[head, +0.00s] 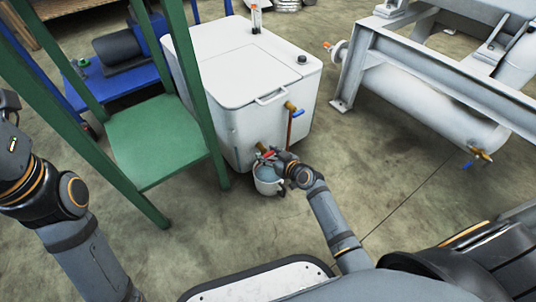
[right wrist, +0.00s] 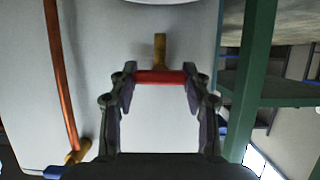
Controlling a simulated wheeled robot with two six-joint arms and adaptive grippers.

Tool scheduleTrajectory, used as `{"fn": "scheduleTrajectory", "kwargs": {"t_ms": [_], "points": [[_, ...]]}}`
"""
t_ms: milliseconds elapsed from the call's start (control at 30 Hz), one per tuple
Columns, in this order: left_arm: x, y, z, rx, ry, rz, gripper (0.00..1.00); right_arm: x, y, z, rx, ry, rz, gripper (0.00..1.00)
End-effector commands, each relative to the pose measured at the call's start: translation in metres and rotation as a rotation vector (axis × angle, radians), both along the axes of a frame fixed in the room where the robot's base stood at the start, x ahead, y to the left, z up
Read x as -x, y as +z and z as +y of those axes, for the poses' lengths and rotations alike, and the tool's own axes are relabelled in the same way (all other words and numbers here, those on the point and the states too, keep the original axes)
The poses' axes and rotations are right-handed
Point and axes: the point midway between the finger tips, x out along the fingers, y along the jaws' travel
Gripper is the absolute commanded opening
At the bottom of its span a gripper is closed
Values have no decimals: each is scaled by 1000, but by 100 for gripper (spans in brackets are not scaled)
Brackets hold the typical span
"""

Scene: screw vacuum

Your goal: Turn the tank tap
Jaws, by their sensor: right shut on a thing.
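The white tank (head: 232,75) stands in the upper middle of the head view. Its tap has a brass stem (right wrist: 160,46) and a red handle (right wrist: 160,77), low on the tank's front; the handle also shows in the head view (head: 267,154). My right gripper (head: 272,157) is shut on the red handle. In the right wrist view its two fingers (right wrist: 160,82) press on the handle's two ends. A grey bucket (head: 268,183) is on the floor below the tap, partly hidden by my right gripper. My left gripper is out of view.
A copper pipe with a blue-handled valve (head: 297,113) is on the tank's front, right of the tap. A green stand (head: 155,139) is close on the left. A white metal frame with a pipe (head: 430,100) stands at right. The floor between is clear.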

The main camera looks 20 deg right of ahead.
Motion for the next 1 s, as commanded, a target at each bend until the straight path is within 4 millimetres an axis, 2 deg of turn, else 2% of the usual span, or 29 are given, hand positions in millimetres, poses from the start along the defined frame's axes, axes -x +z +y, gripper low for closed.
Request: {"fn": "scheduleTrajectory", "kwargs": {"t_ms": [333,367,500,533,833,1000], "points": [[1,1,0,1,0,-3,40,0,0,0,-7,-1,2,16],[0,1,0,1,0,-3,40,0,0,0,-7,-1,2,51],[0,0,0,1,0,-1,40,0,0,0,-6,0,2,70],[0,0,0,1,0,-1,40,0,0,0,-6,-1,2,72],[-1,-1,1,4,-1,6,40,1,0,0,-4,-1,1,72],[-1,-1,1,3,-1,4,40,22,8,-9,0,0,2,72]]}}
